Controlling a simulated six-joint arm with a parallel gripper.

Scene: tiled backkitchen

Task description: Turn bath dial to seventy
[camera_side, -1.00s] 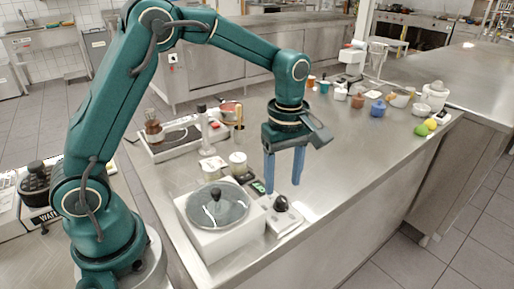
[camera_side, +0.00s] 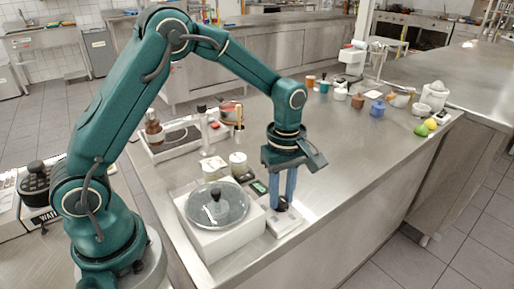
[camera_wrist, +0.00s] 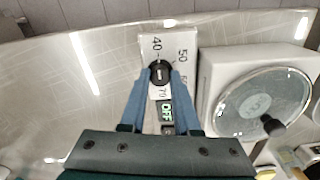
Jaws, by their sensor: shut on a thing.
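A small display (camera_wrist: 167,113) beside the dial reads OFF in green. My gripper (camera_side: 283,203) points down at the panel, and its two blue fingers (camera_wrist: 160,78) are shut on the dial, one on each side. In the side view the dial (camera_side: 280,206) is mostly hidden by the fingers. The white bath (camera_side: 207,238) with a round glass lid (camera_side: 230,208) stands right beside the panel.
Two small jars (camera_side: 238,163) stand behind the bath. A white-based hotplate unit (camera_side: 172,143) is further back. Several cups and pots, a blue one (camera_side: 377,109) among them, and green and yellow fruit (camera_side: 421,130) stand at the far right. The counter's middle is clear.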

